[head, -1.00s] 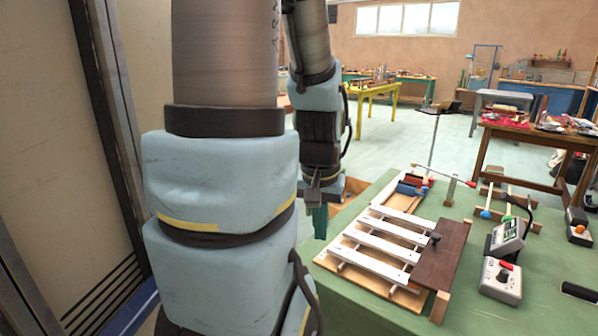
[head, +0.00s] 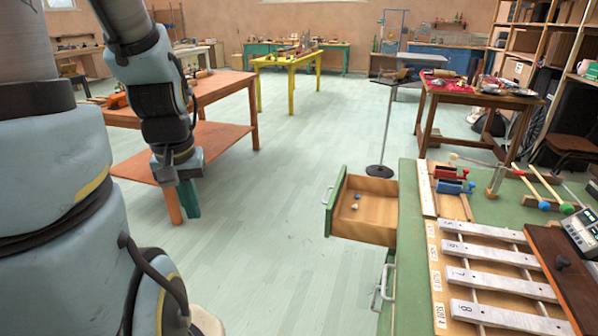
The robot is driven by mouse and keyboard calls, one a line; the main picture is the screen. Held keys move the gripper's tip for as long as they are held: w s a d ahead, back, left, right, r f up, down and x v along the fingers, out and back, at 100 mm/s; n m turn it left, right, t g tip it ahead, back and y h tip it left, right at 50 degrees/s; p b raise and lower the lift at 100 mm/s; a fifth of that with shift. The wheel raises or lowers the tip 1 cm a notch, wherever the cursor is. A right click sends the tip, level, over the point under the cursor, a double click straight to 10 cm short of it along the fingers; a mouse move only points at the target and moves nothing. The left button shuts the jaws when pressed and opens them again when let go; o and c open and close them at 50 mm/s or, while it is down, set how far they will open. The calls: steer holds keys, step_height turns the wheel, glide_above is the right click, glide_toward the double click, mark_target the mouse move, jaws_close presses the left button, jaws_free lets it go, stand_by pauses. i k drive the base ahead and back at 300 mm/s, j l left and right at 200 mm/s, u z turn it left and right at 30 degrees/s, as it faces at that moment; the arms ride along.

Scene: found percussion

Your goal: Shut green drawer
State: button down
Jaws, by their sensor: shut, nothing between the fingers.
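The green drawer (head: 336,202) stands pulled open from the left side of the green workbench, its green front and metal handle (head: 326,196) facing left. Its wooden inside shows, with a couple of small pale and blue items (head: 355,203) in it. My gripper (head: 189,204) hangs pointing down, shut and empty, well to the left of the drawer front and apart from it. A brown table stands behind it in the picture.
The green workbench (head: 412,238) carries a metal-bar xylophone (head: 490,255), small red and blue clamps and mallets. Lower handles (head: 384,283) show below the drawer. A stand (head: 380,170) rises behind it. Open floor (head: 270,230) lies between my gripper and the drawer.

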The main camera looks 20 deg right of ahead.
mark_target(377, 204)
steer(key=i+j+u, duration=0.15)
steer(key=i, duration=0.75)
steer(key=i+l, duration=0.45)
steer(key=l, duration=0.25)
steer(key=j+u, duration=0.05)
